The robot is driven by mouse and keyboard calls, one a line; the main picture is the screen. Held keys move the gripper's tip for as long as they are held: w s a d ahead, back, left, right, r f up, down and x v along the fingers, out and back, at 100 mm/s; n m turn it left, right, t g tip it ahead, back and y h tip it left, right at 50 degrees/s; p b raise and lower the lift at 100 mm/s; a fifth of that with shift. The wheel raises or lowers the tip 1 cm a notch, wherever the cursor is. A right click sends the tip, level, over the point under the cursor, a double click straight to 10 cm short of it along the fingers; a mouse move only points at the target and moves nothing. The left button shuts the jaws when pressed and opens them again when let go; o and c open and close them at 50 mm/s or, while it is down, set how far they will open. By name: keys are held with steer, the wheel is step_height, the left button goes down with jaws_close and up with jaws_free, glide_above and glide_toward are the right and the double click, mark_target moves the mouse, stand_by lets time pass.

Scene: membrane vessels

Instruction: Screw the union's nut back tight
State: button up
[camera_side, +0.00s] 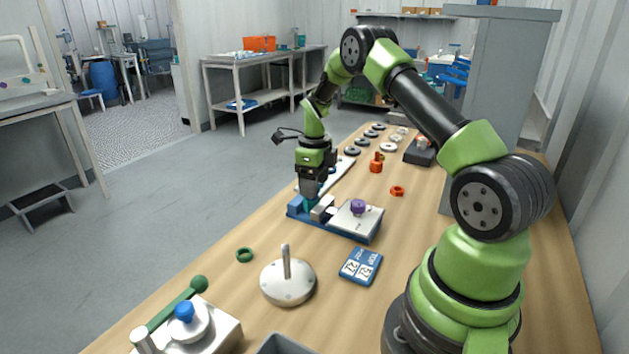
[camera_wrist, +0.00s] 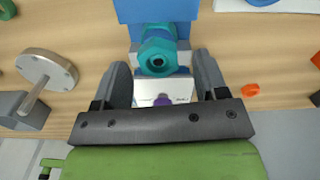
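The union is teal, with a hexagonal nut (camera_wrist: 158,57) that has a dark round opening, seen end-on in the wrist view. It sits on a blue fixture (camera_side: 355,233) in the side view, where only a little teal (camera_side: 309,205) shows beneath my gripper. My gripper (camera_wrist: 162,62) points down over the fixture, one finger on each side of the union. Gaps show between the fingers and the nut, so it is open and holds nothing. How tightly the nut sits cannot be told.
A pale block with a purple knob (camera_side: 358,207) sits on the fixture's near end. A round metal disc with a post (camera_side: 287,280), a blue counter card (camera_side: 361,266) and a green ring (camera_side: 244,255) lie nearer. Orange parts (camera_side: 397,191) and several dark rings lie beyond.

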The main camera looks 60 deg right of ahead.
step_height(320, 180, up, 10)
stand_by(0.6)
